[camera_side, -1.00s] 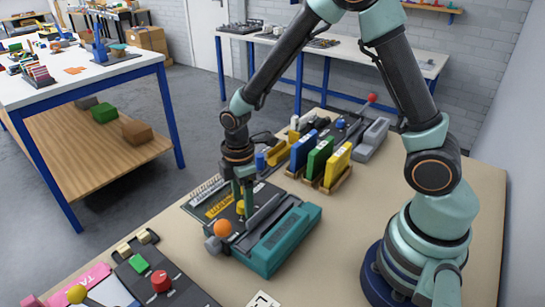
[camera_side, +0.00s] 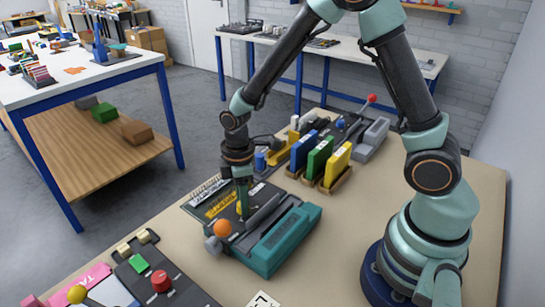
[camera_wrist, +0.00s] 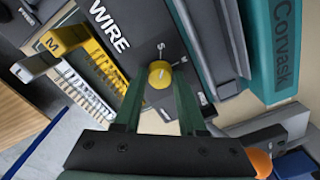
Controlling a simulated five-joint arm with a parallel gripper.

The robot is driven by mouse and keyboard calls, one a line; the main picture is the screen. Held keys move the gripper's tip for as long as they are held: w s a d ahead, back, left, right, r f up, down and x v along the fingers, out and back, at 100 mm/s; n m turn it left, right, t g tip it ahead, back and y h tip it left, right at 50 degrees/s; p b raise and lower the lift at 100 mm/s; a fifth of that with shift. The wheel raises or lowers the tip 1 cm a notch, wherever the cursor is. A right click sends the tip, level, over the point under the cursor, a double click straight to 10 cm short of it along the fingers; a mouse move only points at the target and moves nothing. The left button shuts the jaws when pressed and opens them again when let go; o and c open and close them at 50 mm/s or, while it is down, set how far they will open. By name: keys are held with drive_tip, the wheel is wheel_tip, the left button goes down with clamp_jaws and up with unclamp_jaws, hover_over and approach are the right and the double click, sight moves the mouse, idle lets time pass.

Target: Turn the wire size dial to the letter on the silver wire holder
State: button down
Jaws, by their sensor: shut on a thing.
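The yellow wire size dial (camera_wrist: 160,75) sits on the dark top of the teal binding machine (camera_side: 285,240), with white letters S, M and L beside it. My gripper (camera_wrist: 158,82) points down with its green fingers on both sides of the dial, shut on it. In the side view my gripper (camera_side: 242,208) mostly hides the dial. I cannot make out clearly where the dial points. A silver wire holder (camera_wrist: 85,88) lies beside a gold wire holder (camera_wrist: 98,60) on the left. The gold one's end shows an M.
An orange-knobbed lever (camera_side: 222,228) stands close to my gripper at the machine's front. Blue, green and yellow binders (camera_side: 320,160) stand behind. A panel with a red knob (camera_side: 161,281) lies front left. The bench at right is partly clear.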

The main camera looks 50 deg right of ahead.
drive_tip(key=m, duration=0.5)
drive_tip(key=shift+m, duration=0.3)
drive_tip(key=m, duration=1)
drive_tip(key=shift+m, duration=0.4)
drive_tip(key=m, duration=0.5)
drive_tip(key=c, duration=0.5)
unclamp_jaws()
